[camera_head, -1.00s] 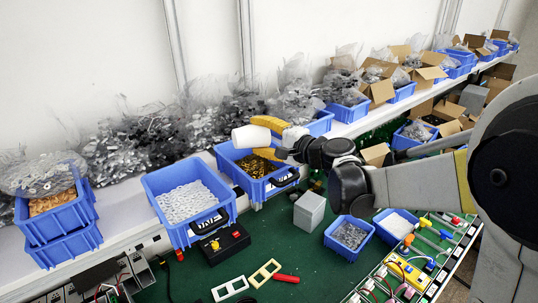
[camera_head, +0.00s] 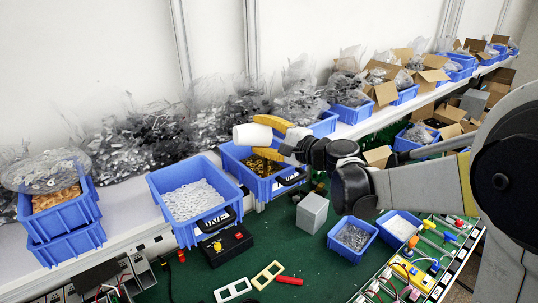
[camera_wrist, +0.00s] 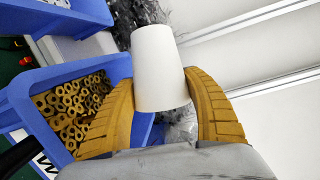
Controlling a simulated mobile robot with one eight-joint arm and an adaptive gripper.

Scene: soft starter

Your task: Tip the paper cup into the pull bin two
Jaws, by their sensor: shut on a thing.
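The white paper cup (camera_head: 250,134) lies on its side in the air in the head view. In the wrist view the cup (camera_wrist: 160,70) sits between the two yellow fingers of my gripper (camera_wrist: 160,80). My gripper is shut on the cup and holds it over the blue bin of brass-coloured parts (camera_head: 238,172), near its back left side. This bin has a black front handle and also shows in the wrist view (camera_wrist: 75,68). A similar handled blue bin (camera_head: 178,222) with white parts stands to its left. No label tells me which is bin two. The cup's contents cannot be seen.
Stacked blue bins (camera_head: 70,245) stand at the far left. Bagged grey parts line the wall behind the bins. A grey block (camera_head: 312,214) and small blue bins (camera_head: 345,247) stand on the green surface. A black box with buttons (camera_head: 226,246) sits before the white-parts bin.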

